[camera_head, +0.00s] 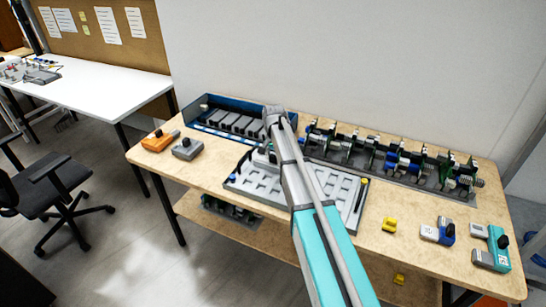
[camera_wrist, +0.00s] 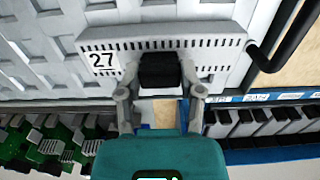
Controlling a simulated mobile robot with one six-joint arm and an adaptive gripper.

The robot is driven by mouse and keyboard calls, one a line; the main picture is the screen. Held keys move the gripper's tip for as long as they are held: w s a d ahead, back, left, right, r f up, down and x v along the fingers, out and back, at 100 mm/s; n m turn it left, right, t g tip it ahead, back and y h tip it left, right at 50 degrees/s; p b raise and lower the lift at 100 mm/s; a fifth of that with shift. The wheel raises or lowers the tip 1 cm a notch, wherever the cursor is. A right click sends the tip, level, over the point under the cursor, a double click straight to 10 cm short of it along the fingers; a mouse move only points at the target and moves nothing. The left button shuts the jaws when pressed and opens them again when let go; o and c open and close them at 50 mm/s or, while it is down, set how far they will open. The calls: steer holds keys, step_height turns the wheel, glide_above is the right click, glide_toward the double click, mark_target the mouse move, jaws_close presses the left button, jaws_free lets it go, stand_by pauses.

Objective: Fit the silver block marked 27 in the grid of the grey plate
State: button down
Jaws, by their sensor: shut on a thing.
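The silver block marked 27 (camera_wrist: 215,60) is in the middle of the wrist view, its label at its left end. My gripper (camera_wrist: 160,90) is shut on the black knob (camera_wrist: 160,70) of this block. The grey plate (camera_wrist: 38,62) with its grid of pockets lies behind the block in the wrist view. In the head view the grey plate (camera_head: 341,191) is at the table's middle, and my arm covers part of it. The block is at or over the plate's back edge. I cannot tell whether it touches the plate. My arm largely hides the gripper in the head view.
A blue rack (camera_head: 200,106) with several grey blocks stands behind the plate. A row of green and blue modules (camera_head: 405,162) is at the back right. Orange (camera_head: 157,141) and grey (camera_head: 187,149) pieces lie left; a yellow piece (camera_head: 389,225) and teal-grey devices (camera_head: 492,250) lie right.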

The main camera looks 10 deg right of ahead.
steer(key=shift+c, duration=0.8)
jaws_free()
steer(key=shift+o, duration=0.2)
steer(key=shift+r+p, duration=2.05)
stand_by(1.5)
step_height(320, 180, up, 7)
steer(key=p, duration=0.7)
stand_by(0.6)
steer(key=shift+s, duration=0.1)
stand_by(0.3)
steer(key=s+n, duration=0.7)
steer(key=s, duration=2.2)
steer(key=shift+a, duration=0.15)
